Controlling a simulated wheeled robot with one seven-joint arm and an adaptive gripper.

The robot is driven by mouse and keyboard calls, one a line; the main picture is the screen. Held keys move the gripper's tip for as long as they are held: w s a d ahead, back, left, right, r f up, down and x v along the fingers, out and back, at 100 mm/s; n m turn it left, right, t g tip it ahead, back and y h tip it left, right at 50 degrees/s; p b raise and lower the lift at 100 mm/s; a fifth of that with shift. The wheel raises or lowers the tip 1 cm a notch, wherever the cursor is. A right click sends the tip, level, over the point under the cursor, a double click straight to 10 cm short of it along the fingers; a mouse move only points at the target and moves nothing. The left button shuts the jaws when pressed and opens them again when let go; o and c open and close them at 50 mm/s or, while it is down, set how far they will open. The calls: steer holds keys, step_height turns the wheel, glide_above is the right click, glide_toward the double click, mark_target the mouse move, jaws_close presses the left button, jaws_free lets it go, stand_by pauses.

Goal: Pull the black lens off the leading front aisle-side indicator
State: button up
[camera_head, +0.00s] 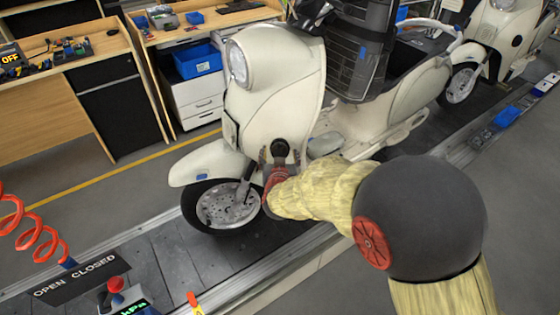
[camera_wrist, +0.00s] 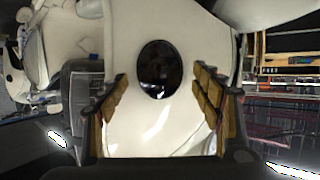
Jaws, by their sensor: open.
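The leading cream scooter (camera_head: 290,75) stands on the slat conveyor (camera_head: 160,250) with its front wheel towards the left. The black lens (camera_head: 280,147) sits on its front body panel on the aisle side. In the wrist view the lens (camera_wrist: 158,69) is a glossy dark oval on the cream panel. My gripper (camera_head: 277,170) is in front of that panel, just below the lens in the head view. In the wrist view my gripper's tan-padded fingers (camera_wrist: 162,105) are spread wide on either side of the lens, with a gap on both sides. Nothing is between them.
A second cream scooter (camera_head: 500,40) stands farther back on the line. Workbenches (camera_head: 50,85) and a white drawer cabinet (camera_head: 195,95) are behind. A red coiled hose (camera_head: 30,230) hangs at left, and a red button (camera_head: 116,285) is at the front. The aisle floor at right is clear.

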steer(key=shift+x, duration=0.75)
steer(key=shift+c, duration=1.4)
steer(key=c, duration=0.9)
steer(key=o, duration=0.5)
steer(key=c, duration=0.5)
steer(key=shift+s, duration=0.1)
steer(key=shift+s, duration=0.25)
steer(key=shift+s+r+p, duration=0.1)
steer(key=shift+s+p, duration=0.2)
steer(key=shift+s, duration=0.95)
